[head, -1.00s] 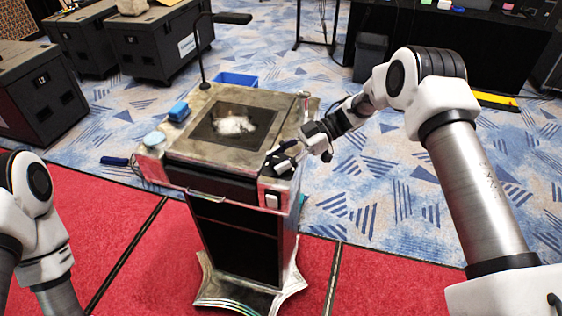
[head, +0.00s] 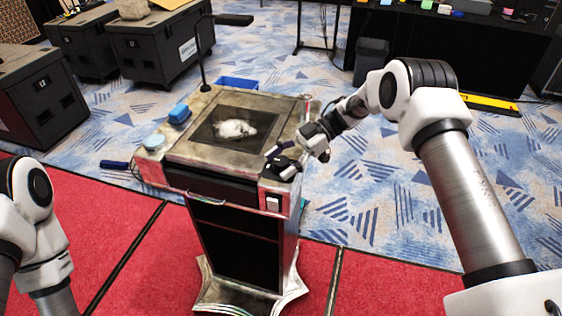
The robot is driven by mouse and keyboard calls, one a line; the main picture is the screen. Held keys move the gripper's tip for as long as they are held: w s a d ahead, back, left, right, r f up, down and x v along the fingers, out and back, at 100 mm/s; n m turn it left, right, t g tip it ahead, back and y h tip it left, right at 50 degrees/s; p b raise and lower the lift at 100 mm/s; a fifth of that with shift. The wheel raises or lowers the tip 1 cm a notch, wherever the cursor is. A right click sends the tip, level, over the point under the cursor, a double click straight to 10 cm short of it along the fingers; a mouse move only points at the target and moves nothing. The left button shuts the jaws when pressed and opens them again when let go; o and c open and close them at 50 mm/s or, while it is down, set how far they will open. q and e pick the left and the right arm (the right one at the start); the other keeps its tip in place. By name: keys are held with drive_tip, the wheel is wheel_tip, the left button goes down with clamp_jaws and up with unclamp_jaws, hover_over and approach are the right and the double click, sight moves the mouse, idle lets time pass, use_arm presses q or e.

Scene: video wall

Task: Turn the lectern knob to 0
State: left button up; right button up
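The lectern (head: 182,150) stands in the middle of the head view, with a dark screen set in its sloped top. A small dark shape at the top's right front corner looks like the knob (head: 279,169); its markings are too small to read. My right gripper (head: 281,160) is above that corner, at the knob. Its dark fingers look spread apart, one towards the screen and one lower by the knob. I cannot tell whether they touch the knob. Of my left arm only links show at the left edge; its gripper is out of view.
On the lectern top are a blue block (head: 179,113), a pale round item (head: 154,141) and a thin gooseneck microphone (head: 203,60). A white switch (head: 273,203) is on the front below the knob. Black cases (head: 160,45) stand at the back left. Carpet around the lectern is mostly clear.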

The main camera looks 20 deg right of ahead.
drive_tip(key=shift+d+r, duration=0.1)
drive_tip(key=shift+r, duration=0.05)
drive_tip(key=v, duration=1.1)
drive_tip(key=shift+d, duration=0.35)
drive_tip(key=shift+w, duration=0.1)
